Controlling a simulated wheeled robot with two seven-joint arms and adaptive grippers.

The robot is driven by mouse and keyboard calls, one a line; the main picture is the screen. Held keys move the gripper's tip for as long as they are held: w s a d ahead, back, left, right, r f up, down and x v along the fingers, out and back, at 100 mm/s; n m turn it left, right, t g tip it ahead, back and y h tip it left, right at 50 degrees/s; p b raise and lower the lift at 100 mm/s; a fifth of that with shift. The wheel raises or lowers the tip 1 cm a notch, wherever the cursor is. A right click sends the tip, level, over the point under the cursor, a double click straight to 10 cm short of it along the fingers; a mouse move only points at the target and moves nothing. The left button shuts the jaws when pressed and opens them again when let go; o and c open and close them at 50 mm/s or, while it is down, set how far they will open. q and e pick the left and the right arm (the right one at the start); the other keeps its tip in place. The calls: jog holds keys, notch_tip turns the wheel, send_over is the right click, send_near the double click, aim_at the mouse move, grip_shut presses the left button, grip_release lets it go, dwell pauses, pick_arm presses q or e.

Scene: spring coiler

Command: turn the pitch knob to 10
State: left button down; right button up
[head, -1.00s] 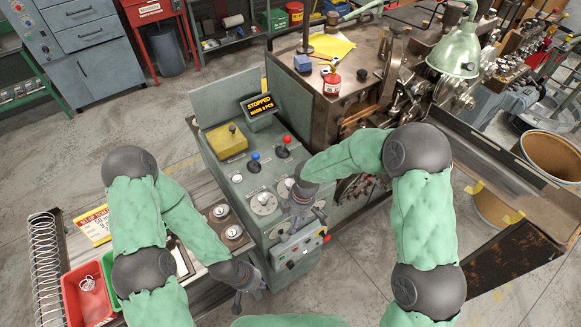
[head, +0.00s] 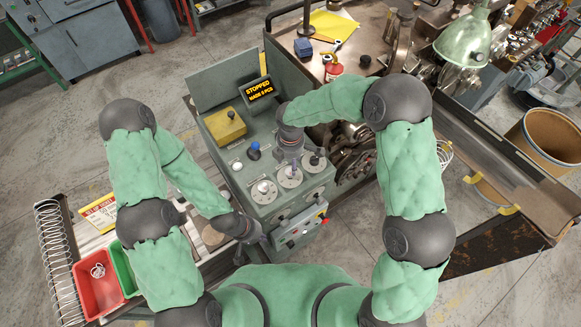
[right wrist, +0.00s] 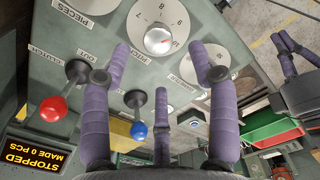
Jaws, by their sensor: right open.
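The pitch knob (right wrist: 158,40) is a small silver knob on a white numbered dial (right wrist: 150,15), with a PITCH label beside it. A reddish mark shows at the knob's right edge; I cannot read the setting surely. My right gripper (right wrist: 161,48) is open, and its purple fingertips appear on either side of the knob, with no clear contact. In the head view, my right gripper (head: 290,157) hangs over the middle dial (head: 290,177) and partly covers the console top. My left gripper (head: 245,252) is low at the console's front left; its jaws are unclear.
A red-knobbed lever (right wrist: 52,108) and a blue-knobbed lever (right wrist: 138,130) stand close to my right fingers. Another dial (head: 264,191) sits to the left. The display (head: 260,90) reads STOPPED. A yellow box (head: 225,124) is on the console. A red bin (head: 98,290) stands lower left.

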aim_at(290, 171)
jog(key=f, duration=0.4)
jog(key=shift+w+f, duration=0.3)
jog(key=shift+w, duration=0.05)
jog(key=shift+s+f, duration=0.2)
jog(key=shift+f, duration=0.4)
jog(key=shift+w+f, duration=0.15)
jog(key=shift+f, duration=0.15)
jog(key=c, duration=1.1)
